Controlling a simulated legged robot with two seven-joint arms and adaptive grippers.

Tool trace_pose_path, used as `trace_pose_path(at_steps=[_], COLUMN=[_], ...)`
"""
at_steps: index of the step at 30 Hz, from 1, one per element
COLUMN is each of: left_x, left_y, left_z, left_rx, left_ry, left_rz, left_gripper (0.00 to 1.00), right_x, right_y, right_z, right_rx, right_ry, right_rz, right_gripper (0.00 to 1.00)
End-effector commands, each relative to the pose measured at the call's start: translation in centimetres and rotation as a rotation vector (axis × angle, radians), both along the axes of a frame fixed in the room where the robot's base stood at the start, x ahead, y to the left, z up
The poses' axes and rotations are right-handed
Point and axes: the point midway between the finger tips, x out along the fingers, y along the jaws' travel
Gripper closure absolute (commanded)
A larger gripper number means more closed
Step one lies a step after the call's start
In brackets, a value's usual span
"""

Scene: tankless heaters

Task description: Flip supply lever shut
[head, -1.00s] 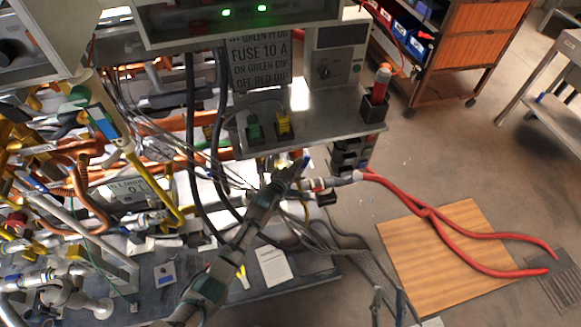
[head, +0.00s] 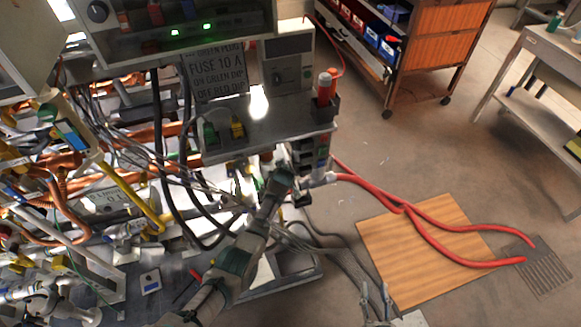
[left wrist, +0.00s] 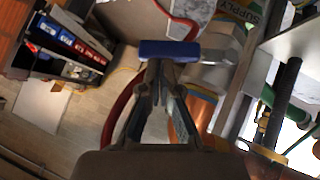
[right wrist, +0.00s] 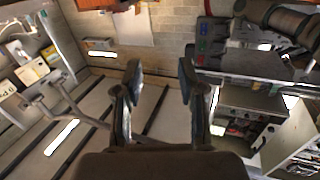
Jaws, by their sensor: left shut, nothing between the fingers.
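The supply lever (left wrist: 170,50) is a blue bar handle at the top middle of the left wrist view, mounted beside a pale metal valve body (left wrist: 215,72). A SUPPLY label (left wrist: 250,12) shows above it to the right. My left gripper (left wrist: 162,72) is shut and empty, its fingertips just below the blue bar. Whether they touch it I cannot tell. In the head view my left arm reaches up to the pipe fittings by the red hose, and the lever cannot be made out. My right gripper (right wrist: 160,75) is open and empty; it also shows in the head view (head: 376,292).
Red hoses (head: 430,225) run right from the fittings over a wooden floor board (head: 400,262). The fuse shelf (head: 270,135) overhangs my left arm's end. Dark cables and yellow and copper pipes crowd the left. A bin cart (head: 440,45) stands behind on open floor.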

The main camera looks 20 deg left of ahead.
Motion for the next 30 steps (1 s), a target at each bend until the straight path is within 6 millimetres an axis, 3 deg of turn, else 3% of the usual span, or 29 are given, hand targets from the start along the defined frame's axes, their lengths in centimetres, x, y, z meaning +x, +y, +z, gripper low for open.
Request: trace_pose_path(at_steps=[1, 3, 15, 30], left_x=[0.1, 0.2, 0.8, 1.0], left_y=[-0.1, -0.3, -2.2, -1.5], left_z=[-1.1, -1.5, -2.3, -2.8], left_rx=[0.033, 0.028, 0.04, 0.034], left_ry=[0.028, 0.022, 0.017, 0.015], left_rz=[0.001, 0.002, 0.002, 0.005], left_gripper=[1.0, 1.0, 1.0, 1.0], right_x=[0.1, 0.1, -1.9, -2.9], right_y=[0.3, 0.3, -1.0, -0.5], right_z=[0.3, 1.7, 6.6, 8.1], right_rx=[0.023, 0.053, 0.183, 0.208], right_ry=[-0.064, -0.161, -0.532, -0.636], right_rz=[0.0, 0.0, -0.009, -0.011], right_gripper=[0.6, 0.6, 0.6, 0.6])
